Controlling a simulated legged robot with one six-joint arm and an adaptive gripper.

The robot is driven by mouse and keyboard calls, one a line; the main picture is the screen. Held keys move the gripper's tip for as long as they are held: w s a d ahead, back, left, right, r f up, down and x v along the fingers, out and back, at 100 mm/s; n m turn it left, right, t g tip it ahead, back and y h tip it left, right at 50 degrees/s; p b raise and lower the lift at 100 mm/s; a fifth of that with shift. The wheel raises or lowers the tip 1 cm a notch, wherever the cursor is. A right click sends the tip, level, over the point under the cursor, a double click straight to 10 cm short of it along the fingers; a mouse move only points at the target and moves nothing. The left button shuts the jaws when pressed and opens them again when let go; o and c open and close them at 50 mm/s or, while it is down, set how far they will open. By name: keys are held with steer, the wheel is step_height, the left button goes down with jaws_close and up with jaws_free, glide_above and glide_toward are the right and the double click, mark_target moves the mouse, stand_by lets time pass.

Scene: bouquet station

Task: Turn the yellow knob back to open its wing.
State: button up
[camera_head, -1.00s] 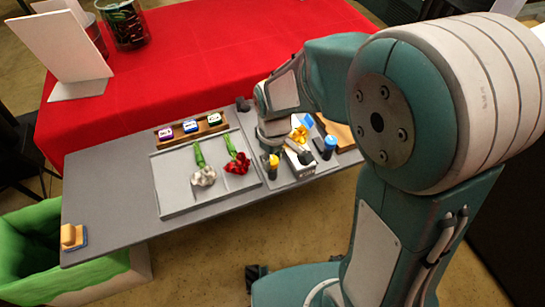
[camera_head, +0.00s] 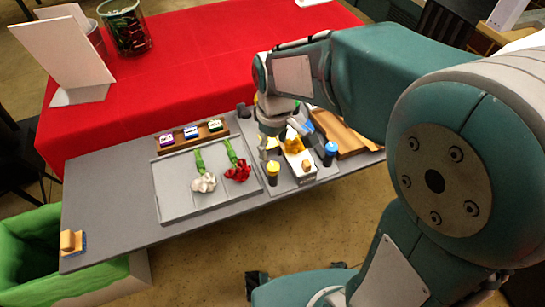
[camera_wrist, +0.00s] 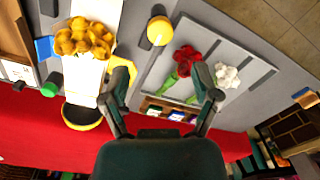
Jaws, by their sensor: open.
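The yellow knob (camera_head: 272,168) caps a dark post at the front of the station, right of the grey tray. In the wrist view the yellow knob (camera_wrist: 160,31) lies beyond my fingertips, roughly in line with the gap between them. A yellow part (camera_wrist: 118,88), seemingly the wing, shows beside my left-hand finger, partly hidden. Yellow flowers (camera_wrist: 83,38) lie on white wrap (camera_wrist: 84,76) next to it. My gripper (camera_wrist: 161,70) is open and empty, apart from the knob. In the head view my wrist hides part of the station behind the knob.
The blue knob (camera_head: 330,149) stands to the right, near a blue wing (camera_head: 308,126). The grey tray (camera_head: 172,214) to the left holds a red flower (camera_head: 238,172) and a white flower (camera_head: 204,183). A wooden rack (camera_head: 190,133) with small labelled blocks stands behind the tray.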

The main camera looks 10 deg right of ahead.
mark_target(275, 164)
steer(key=shift+r, duration=2.2)
steer(key=s+d+r+m+t, duration=0.2)
steer(key=s+d+m+t, duration=0.1)
steer(key=s+d+m, duration=0.1)
steer(key=s+d+r+m+t, duration=0.2)
steer(key=s+d, duration=0.4)
steer(key=s, duration=0.3)
steer(key=r+m, duration=0.1)
steer(key=m, duration=0.1)
steer(key=shift+d+r+m+t, duration=0.35)
steer(key=shift+m+t, duration=0.05)
